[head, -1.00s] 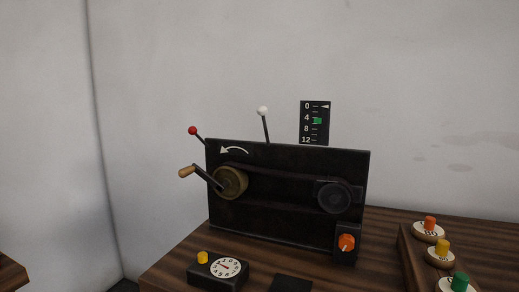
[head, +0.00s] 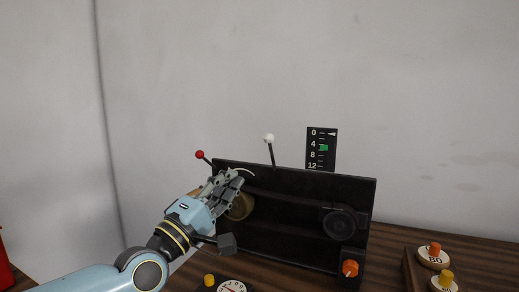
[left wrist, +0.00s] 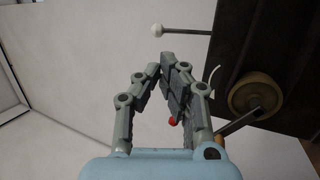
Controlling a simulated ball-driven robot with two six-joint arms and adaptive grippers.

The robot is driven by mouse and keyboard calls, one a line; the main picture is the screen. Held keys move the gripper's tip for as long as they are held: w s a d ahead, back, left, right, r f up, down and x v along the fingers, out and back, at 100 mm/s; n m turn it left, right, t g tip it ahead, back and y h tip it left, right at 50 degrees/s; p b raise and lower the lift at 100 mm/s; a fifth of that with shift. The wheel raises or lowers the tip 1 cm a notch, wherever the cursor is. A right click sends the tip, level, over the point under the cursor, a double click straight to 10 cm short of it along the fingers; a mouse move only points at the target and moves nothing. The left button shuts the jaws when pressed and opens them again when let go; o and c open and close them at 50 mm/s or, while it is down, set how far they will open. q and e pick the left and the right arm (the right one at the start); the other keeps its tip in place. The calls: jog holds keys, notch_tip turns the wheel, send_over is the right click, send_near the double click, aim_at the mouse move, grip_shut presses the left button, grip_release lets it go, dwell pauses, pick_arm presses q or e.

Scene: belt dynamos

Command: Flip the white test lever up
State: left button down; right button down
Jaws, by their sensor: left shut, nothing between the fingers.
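The white-knobbed lever (head: 269,139) stands up from the top edge of the black dynamo panel (head: 290,215), slightly left of its middle. It also shows in the left wrist view (left wrist: 158,30), at the top. My left gripper (head: 236,175) is shut and empty, in front of the panel's upper left part. Its tips are below and to the left of the white knob, apart from it. In the left wrist view the gripper's fingers (left wrist: 168,62) come close together. My right gripper is not in view.
A red-knobbed lever (head: 200,155) stands left of the panel. The brass pulley (head: 241,206) is partly hidden behind my gripper. A 0-to-12 scale (head: 321,149) with a green marker rises behind the panel. An orange knob (head: 349,268) and timer (head: 233,286) are lower down.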

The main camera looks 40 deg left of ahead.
pick_arm(q)
send_near(271, 154)
jog(key=w+r, duration=0.4)
jog(key=r, duration=0.2)
jog(key=shift+w+p, duration=0.1)
jog(key=shift+p, duration=0.35)
jog(key=shift+r, duration=0.1)
jog(key=shift+w+a+r, duration=0.2)
jog(key=shift+w+r, duration=0.65)
jog(key=shift+w, duration=0.05)
